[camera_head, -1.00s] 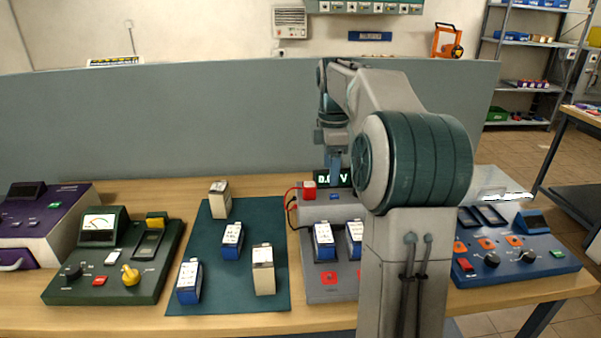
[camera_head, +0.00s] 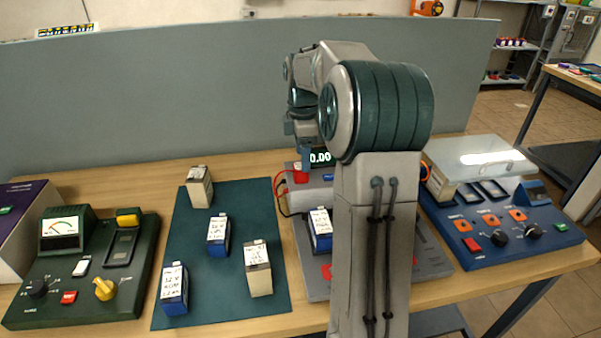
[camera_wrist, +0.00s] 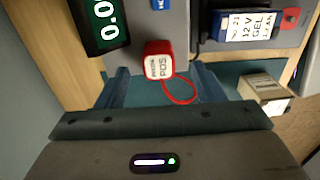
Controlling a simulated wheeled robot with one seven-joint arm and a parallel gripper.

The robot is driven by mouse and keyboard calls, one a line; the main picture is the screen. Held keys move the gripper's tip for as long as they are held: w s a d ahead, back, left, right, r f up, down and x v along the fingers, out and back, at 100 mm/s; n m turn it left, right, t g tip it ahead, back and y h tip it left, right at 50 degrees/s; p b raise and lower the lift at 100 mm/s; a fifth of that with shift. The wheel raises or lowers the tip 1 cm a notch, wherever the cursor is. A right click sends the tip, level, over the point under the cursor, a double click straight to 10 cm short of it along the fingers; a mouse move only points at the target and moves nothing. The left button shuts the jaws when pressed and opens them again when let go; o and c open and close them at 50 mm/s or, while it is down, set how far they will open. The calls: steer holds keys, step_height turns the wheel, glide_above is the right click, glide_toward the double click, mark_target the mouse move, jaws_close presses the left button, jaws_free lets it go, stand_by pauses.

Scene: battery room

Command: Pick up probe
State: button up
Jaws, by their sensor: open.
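The probe (camera_wrist: 158,62) is a red block with a white label reading "POS" and a red cable looping from it. In the head view the probe (camera_head: 301,174) sits at the back left of the grey tester (camera_head: 318,289), beside its lit display (camera_head: 320,157). My gripper (camera_wrist: 162,82) is open and empty. In the wrist view its two fingers lie left and right of the probe's near end, and the probe is between or just beyond their tips; I cannot tell which. In the head view my gripper (camera_head: 305,156) is just above and behind the probe.
A blue battery (camera_head: 320,228) stands on the tester. Several batteries stand on the dark green mat (camera_head: 225,310). A green tester (camera_head: 60,316) is at left, a blue one (camera_head: 550,250) at right. A grey partition (camera_head: 150,100) stands behind the bench.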

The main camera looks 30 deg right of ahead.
mark_target(301, 173)
steer(key=shift+w+a+f, duration=0.1)
steer(key=shift+f, duration=1.25)
steer(key=shift+w+a+f, duration=0.1)
steer(key=shift+f, duration=1.25)
steer(key=c, duration=1.1)
